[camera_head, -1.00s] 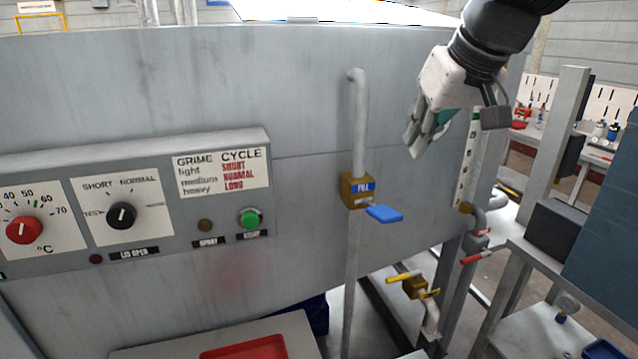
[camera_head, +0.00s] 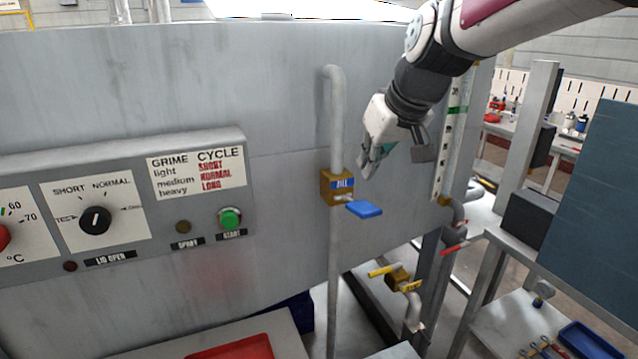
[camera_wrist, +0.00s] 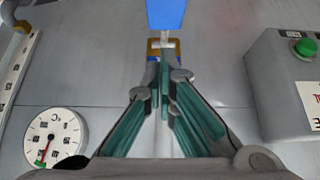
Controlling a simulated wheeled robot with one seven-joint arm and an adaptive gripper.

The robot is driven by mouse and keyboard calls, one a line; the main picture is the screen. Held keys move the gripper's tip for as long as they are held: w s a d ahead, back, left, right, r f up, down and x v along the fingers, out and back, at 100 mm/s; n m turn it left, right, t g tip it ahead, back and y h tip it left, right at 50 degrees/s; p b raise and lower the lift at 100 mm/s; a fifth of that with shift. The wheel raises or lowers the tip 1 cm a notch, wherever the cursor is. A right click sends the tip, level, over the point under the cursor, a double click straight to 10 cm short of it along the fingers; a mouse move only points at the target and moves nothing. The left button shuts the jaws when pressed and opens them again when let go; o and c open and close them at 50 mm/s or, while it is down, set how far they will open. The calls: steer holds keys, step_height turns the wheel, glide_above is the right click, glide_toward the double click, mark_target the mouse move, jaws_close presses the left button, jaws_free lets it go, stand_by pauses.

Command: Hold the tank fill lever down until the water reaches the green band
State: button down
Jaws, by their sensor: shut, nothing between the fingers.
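The blue fill lever (camera_head: 364,209) sticks out level from the brass valve (camera_head: 337,188) marked FILL on the pipe. My gripper (camera_head: 366,171) is shut and empty, a little above the lever and apart from it in the head view. In the wrist view the fingertips (camera_wrist: 163,75) point at the valve, with the blue lever (camera_wrist: 167,14) beyond them at the top edge. The sight gauge strip (camera_head: 455,125) with a green band (camera_head: 457,110) stands right of my arm. Its water level cannot be made out.
The control panel (camera_head: 130,209) with dials and a green start button (camera_head: 230,217) is at left. A yellow-handled valve (camera_head: 398,277) and a red handle (camera_head: 453,250) sit lower right. A round gauge (camera_wrist: 52,138) shows in the wrist view.

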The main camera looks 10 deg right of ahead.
mark_target(361, 202)
steer(key=shift+f, duration=2.55)
steer(key=shift+f+b, duration=0.2)
steer(key=shift+b, duration=0.3)
steer(key=shift+s+b, duration=0.15)
steer(key=shift+b, duration=0.3)
